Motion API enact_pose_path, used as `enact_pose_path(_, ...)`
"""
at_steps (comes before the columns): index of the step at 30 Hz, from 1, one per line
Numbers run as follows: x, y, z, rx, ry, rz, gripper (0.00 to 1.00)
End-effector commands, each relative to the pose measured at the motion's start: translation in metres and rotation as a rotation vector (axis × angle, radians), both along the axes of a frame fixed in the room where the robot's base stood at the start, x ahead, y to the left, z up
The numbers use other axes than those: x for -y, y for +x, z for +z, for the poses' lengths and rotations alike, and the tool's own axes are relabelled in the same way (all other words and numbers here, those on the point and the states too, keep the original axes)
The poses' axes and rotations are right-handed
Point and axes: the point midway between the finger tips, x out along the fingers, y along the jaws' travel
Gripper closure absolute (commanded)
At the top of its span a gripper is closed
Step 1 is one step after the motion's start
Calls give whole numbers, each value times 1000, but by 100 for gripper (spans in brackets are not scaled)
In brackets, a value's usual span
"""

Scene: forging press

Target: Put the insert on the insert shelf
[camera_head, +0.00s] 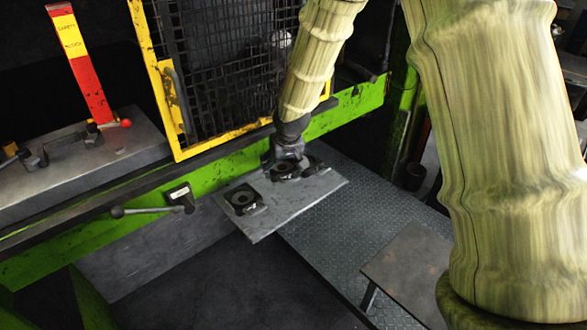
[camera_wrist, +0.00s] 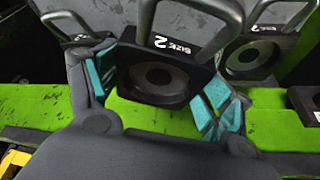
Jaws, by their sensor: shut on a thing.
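My gripper (camera_head: 285,160) is over the grey insert shelf (camera_head: 290,208), in front of the green press beam. In the wrist view its teal-padded fingers (camera_wrist: 157,88) are shut on a black insert (camera_wrist: 155,98) with a round recess, a "SIZE 2" label and an arched handle. The held insert also shows below my gripper in the head view (camera_head: 284,171). I cannot tell whether it touches the shelf. Another insert (camera_head: 243,200) sits on the shelf's left part. A similar insert (camera_wrist: 250,58) shows right of the held one in the wrist view.
The green beam (camera_head: 345,108) runs behind the shelf, with a yellow-framed mesh guard (camera_head: 225,70) above it. A lever with a grey handle (camera_head: 150,210) sticks out left of the shelf. A small metal table (camera_head: 408,268) stands at the lower right, on tread plate flooring.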

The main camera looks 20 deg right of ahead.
Motion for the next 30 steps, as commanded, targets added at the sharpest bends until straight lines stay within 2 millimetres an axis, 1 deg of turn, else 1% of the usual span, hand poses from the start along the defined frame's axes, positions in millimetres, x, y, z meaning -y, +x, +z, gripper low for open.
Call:
enact_pose_path(1,-3,8,4,3,1,0,91)
enact_pose_path(7,-10,29,3,2,0,0,91)
enact_pose_path(12,-9,26,-14,0,-1,1,91)
enact_pose_path(18,-9,27,-28,1,-1,0,91)
enact_pose_path(26,-9,27,-36,3,-1,0,91)
enact_pose_path(30,-9,27,-47,1,-1,1,91)
